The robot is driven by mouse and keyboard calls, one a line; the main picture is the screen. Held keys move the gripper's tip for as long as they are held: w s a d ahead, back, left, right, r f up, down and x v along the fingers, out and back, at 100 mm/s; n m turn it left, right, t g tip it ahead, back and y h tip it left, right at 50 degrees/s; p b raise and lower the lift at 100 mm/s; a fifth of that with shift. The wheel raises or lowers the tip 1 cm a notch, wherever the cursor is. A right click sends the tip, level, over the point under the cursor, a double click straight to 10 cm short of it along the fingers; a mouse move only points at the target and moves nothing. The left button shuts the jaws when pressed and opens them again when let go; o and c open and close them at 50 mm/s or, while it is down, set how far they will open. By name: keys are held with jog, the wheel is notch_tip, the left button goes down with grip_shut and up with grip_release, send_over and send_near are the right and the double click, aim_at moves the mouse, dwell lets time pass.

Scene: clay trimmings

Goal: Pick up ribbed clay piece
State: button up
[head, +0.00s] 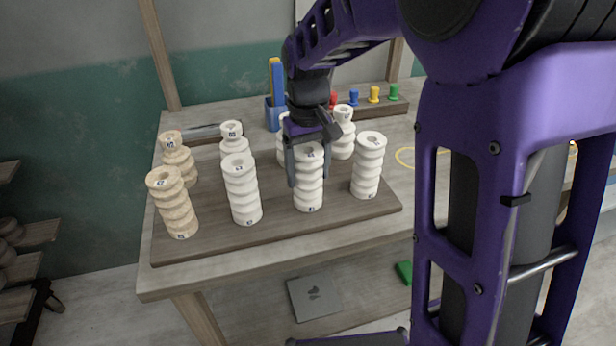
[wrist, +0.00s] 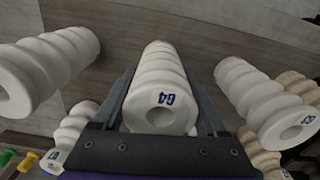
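Several pale ribbed clay pieces stand upright on a brown board (head: 275,235). My gripper (head: 308,165) points down over the front-row piece (head: 309,188) second from the right. Its fingers are spread on either side of this piece, which still stands on the board. In the wrist view this ribbed piece (wrist: 160,70), marked "G4" in blue on its end, lies between the fingers of my gripper (wrist: 160,85). The fingers are close to its sides; firm contact is not visible. Another white piece (head: 368,165) stands at the right and one (head: 242,188) to the left.
A tan ribbed piece (head: 172,203) stands at the board's left end. More pieces stand in a back row, partly hidden by my gripper. Behind are a blue holder (head: 273,114) and a rack (head: 385,106) with coloured pegs. The board's front strip is clear.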

grip_shut()
jog(key=shift+r, duration=0.2)
